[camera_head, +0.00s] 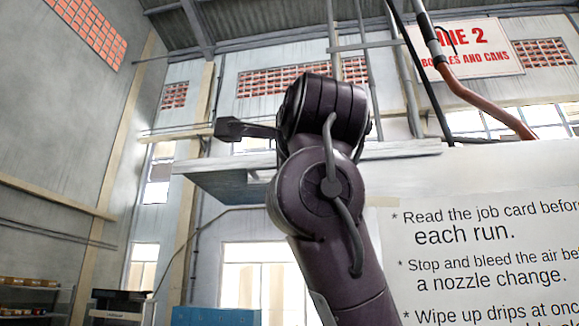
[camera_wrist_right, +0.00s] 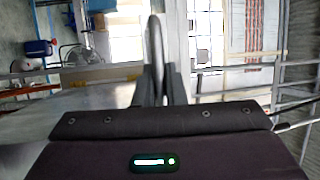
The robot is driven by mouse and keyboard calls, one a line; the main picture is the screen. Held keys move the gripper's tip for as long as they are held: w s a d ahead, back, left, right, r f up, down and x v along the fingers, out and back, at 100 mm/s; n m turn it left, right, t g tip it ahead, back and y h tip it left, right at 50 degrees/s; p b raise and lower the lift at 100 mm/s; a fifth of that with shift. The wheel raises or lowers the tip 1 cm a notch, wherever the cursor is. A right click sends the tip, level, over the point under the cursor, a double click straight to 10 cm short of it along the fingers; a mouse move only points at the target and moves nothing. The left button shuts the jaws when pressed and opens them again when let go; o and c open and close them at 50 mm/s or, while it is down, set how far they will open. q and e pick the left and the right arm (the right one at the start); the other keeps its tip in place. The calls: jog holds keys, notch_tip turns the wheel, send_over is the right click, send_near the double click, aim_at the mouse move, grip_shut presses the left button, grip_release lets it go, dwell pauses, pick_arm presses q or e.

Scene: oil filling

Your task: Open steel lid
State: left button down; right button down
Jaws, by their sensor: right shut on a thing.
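My right arm rises through the middle of the head view. A dark block (camera_head: 245,130) sticks out left from its top; I cannot tell whether it is part of my gripper. In the right wrist view my right gripper (camera_wrist_right: 153,88) has its two dark fingers shut on a narrow, smooth grey bar (camera_wrist_right: 154,42) that points away from the palm. Most of the bar's lower end is hidden between the fingers. I cannot make out a steel lid for certain in either view. My left gripper is in neither view.
A flat grey slab (camera_head: 225,180) shows behind my arm in the head view. A white board with printed rules (camera_head: 480,250) stands at the right, below a red-lettered sign (camera_head: 470,50). A hanging hose (camera_head: 480,95) is at upper right. A blue box (camera_wrist_right: 38,48) shows in the wrist view.

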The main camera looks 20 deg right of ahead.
jog(key=shift+f, duration=0.1)
jog(key=c, duration=1.5)
grip_release()
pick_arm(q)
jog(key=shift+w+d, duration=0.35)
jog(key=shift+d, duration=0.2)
